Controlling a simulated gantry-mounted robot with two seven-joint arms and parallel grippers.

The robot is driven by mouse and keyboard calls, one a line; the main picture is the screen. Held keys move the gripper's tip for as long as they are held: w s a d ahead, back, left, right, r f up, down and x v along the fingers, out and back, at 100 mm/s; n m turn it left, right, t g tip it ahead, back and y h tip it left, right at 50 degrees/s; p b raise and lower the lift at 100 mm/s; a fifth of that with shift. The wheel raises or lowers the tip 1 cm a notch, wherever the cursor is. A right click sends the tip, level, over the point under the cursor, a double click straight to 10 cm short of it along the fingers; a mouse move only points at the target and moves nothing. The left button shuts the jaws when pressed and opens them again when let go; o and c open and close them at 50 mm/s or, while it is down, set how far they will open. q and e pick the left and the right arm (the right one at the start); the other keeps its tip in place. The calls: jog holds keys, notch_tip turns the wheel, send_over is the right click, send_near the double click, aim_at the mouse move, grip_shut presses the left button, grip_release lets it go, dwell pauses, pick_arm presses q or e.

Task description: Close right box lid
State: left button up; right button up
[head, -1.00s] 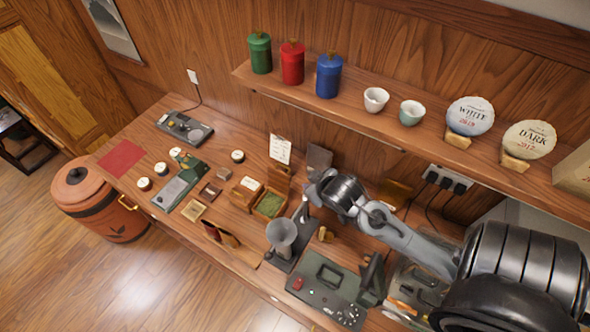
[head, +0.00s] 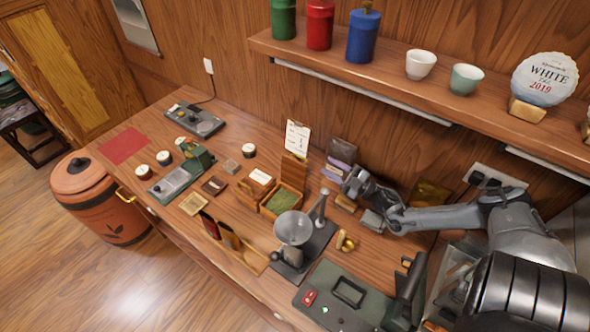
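The right box (head: 268,211) is a small wooden box filled with green leaf, near the middle of the table. Its wooden lid (head: 294,169) stands up open at the back. A second wooden box (head: 246,191) sits just left of it, with a white-topped piece inside. My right gripper (head: 349,185) is to the right of the right box, apart from it and its lid, over the back of the table. Its fingers are small here, and I cannot tell whether they are open. My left gripper is not in view.
A grey funnel (head: 293,229) on a dark stand is in front of the right box. A white card (head: 297,138) and a dark case with a purple piece (head: 340,168) stand behind. The shelf (head: 400,88) overhangs the back. A green machine (head: 340,297) is at front right.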

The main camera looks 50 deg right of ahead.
aim_at(302, 158)
jog(key=w+a+n, duration=0.1)
jog(key=w, duration=0.2)
jog(key=w+a+r+n+y, duration=0.1)
jog(key=w, duration=0.2)
jog(key=w+a+g+y, duration=0.1)
jog(key=w, duration=0.2)
jog(key=shift+a+r+n+b, duration=0.15)
jog(key=shift+r+n+b, duration=0.15)
jog(key=shift+r+n, duration=0.1)
jog(key=shift+y, duration=0.4)
grip_shut()
